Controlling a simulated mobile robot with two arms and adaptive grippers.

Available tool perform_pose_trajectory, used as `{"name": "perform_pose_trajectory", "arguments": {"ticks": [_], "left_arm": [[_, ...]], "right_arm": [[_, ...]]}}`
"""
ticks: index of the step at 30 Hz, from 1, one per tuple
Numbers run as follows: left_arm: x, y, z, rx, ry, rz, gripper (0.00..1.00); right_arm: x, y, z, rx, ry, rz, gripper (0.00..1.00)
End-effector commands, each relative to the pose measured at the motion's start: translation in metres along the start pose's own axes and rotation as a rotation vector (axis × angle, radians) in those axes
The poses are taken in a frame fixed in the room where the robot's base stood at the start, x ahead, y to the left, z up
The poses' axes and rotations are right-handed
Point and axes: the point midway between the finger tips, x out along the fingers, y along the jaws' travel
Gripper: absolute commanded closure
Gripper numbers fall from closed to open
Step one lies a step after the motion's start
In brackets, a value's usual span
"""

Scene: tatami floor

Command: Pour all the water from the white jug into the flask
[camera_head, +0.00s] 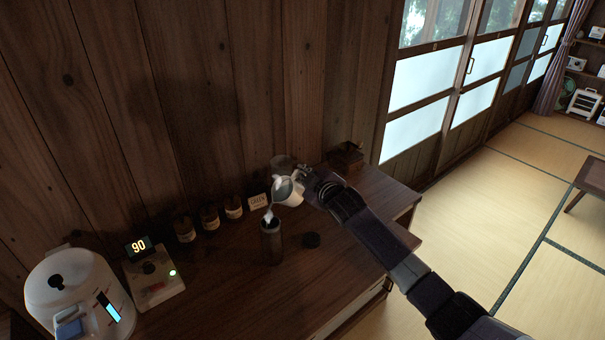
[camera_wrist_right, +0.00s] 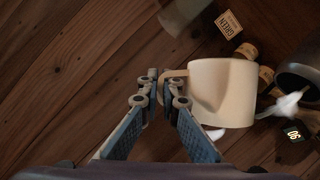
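The white jug (camera_head: 291,191) is tilted in the air, with its mouth to the left, above the dark flask (camera_head: 271,247). White-looking water (camera_head: 268,215) falls from its lip toward the open mouth of the upright flask. My right gripper (camera_head: 309,182) is shut on the jug's handle. In the right wrist view the jug (camera_wrist_right: 222,95) is beside the fingertips (camera_wrist_right: 165,90), which pinch the handle, and a splash of water (camera_wrist_right: 285,105) shows past it. How much water is left inside is hidden. My left gripper is not in view.
A small dark round lid (camera_head: 311,240) lies right of the flask. A row of small jars (camera_head: 209,218) and a GREEN card (camera_head: 257,202) stand along the wall. A scale-like device reading 90 (camera_head: 153,275) and a white kettle (camera_head: 80,290) stand left. The front counter is clear.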

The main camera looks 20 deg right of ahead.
Motion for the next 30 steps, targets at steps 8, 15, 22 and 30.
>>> {"name": "perform_pose_trajectory", "arguments": {"ticks": [8,15,22,30], "left_arm": [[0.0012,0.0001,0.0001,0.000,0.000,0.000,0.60],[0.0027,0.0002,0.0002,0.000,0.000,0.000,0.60],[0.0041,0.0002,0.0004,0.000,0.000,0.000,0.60],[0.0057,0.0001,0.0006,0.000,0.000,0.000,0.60]], "right_arm": [[-0.0011,0.0018,-0.0038,-0.017,0.003,0.010,1.00],[-0.0018,0.0019,-0.0055,-0.034,0.003,0.016,1.00],[-0.0025,0.0019,-0.0072,-0.049,0.003,0.022,1.00],[-0.0035,0.0025,-0.0097,-0.068,0.003,0.030,1.00]]}}
